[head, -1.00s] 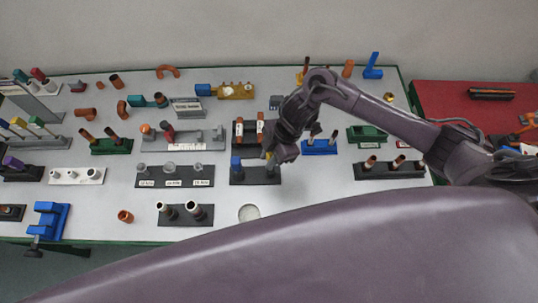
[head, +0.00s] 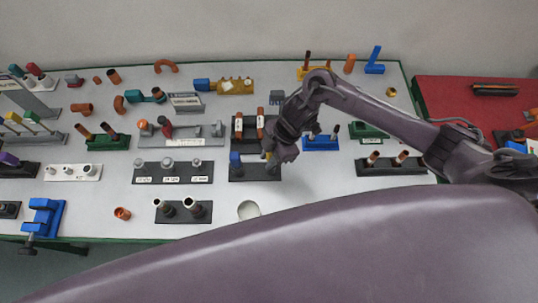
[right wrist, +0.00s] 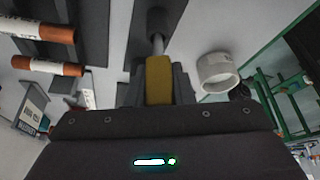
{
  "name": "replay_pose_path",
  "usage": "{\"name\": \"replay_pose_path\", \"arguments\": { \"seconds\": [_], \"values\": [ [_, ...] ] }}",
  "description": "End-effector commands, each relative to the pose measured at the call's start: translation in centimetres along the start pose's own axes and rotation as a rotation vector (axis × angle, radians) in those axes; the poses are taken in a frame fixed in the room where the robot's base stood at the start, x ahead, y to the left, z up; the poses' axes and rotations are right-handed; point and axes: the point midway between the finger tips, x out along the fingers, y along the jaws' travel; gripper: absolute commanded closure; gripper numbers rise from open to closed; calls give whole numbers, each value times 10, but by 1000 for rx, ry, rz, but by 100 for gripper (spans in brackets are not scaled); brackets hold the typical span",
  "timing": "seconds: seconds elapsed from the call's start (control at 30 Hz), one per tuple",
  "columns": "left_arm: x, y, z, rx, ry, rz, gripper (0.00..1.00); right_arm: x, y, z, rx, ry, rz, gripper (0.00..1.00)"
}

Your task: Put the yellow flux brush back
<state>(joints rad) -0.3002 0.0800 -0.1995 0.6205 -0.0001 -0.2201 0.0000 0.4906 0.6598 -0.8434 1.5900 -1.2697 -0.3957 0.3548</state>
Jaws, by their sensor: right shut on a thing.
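The yellow flux brush (right wrist: 159,80) is between the closed fingers of my right gripper (right wrist: 158,92) in the right wrist view. Its yellow handle shows, with a grey shaft and a dark end (right wrist: 156,20) beyond it. In the head view my right gripper (head: 270,158) is over the right part of a dark holder block (head: 254,174), and only a small bit of yellow shows by the fingers. A blue-topped tool (head: 235,160) stands in the left part of that block. Whether the brush touches the block is hidden. My left gripper is out of view.
Behind the gripper is a dark rack with two labelled copper-coloured tubes (head: 239,125). A blue stand (head: 320,143) is close to its right. In front lies a white round piece (head: 248,210). Free table lies to the right front.

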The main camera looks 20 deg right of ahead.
Motion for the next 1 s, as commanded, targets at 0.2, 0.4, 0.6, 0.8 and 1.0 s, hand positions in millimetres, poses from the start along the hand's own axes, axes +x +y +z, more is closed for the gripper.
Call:
{"name": "replay_pose_path", "arguments": {
  "seconds": [0.2,0.4,0.6,0.8,1.0],
  "values": [
    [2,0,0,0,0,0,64,2,0,1,0,0,0,63],
    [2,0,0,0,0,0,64,2,0,1,0,0,0,53],
    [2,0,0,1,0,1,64,-1,0,1,-1,0,1,53],
    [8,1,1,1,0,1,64,-30,1,2,-4,-1,4,53],
    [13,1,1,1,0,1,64,-62,1,2,-2,-1,3,53]
  ]
}}
